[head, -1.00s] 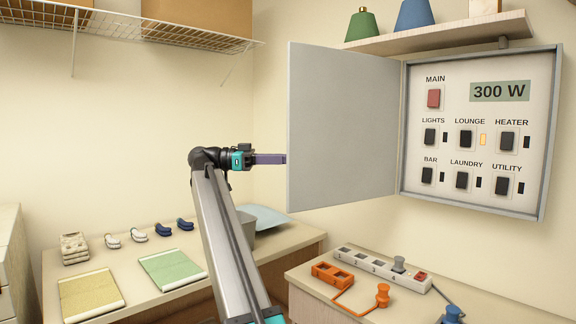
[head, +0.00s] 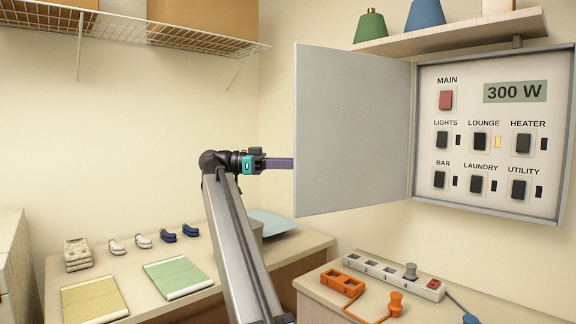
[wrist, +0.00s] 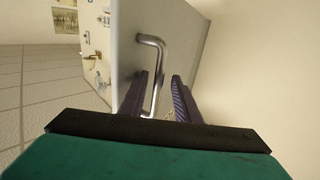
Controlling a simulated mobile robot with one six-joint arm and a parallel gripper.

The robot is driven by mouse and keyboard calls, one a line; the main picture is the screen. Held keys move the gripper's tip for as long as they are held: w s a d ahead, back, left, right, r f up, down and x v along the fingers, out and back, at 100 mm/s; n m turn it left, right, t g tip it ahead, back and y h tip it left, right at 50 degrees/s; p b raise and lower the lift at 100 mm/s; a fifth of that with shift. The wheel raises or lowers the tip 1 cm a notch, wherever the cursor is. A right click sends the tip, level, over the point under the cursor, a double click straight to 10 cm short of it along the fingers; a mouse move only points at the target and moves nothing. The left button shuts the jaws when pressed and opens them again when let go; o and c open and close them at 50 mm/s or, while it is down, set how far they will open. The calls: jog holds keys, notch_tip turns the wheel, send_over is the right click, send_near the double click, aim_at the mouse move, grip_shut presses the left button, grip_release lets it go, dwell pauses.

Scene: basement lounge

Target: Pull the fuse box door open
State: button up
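The fuse box (head: 490,208) hangs on the right wall with its panel of switches exposed. Its grey door (head: 352,130) stands wide open, swung out to the left from its hinge side. My gripper (head: 280,164) is at the door's free edge; its fingertips are hidden behind the door in the head view. In the wrist view the metal bar handle (wrist: 161,68) on the door (wrist: 128,50) lies between my gripper's two fingers (wrist: 160,98), nearer the left one. The fingers are apart, with a gap to the right of the bar.
A left table (head: 215,262) holds gloves and mats. A wire rack (head: 180,33) is above.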

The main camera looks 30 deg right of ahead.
aim_at(297, 150)
jog(key=shift+a+r, duration=0.1)
jog(key=shift+r, duration=0.05)
notch_tip(297, 150, up, 3)
jog(key=shift+r+p, duration=0.2)
jog(key=shift+p, duration=0.75)
jog(key=s+a, duration=0.3)
jog(key=s, duration=0.4)
jog(key=s+a+r, duration=0.1)
jog(key=s+a, duration=0.2)
jog(key=s, duration=0.4)
jog(key=shift+s+a+r, duration=0.2)
jog(key=shift+s+a, duration=0.05)
jog(key=shift+s, duration=0.05)
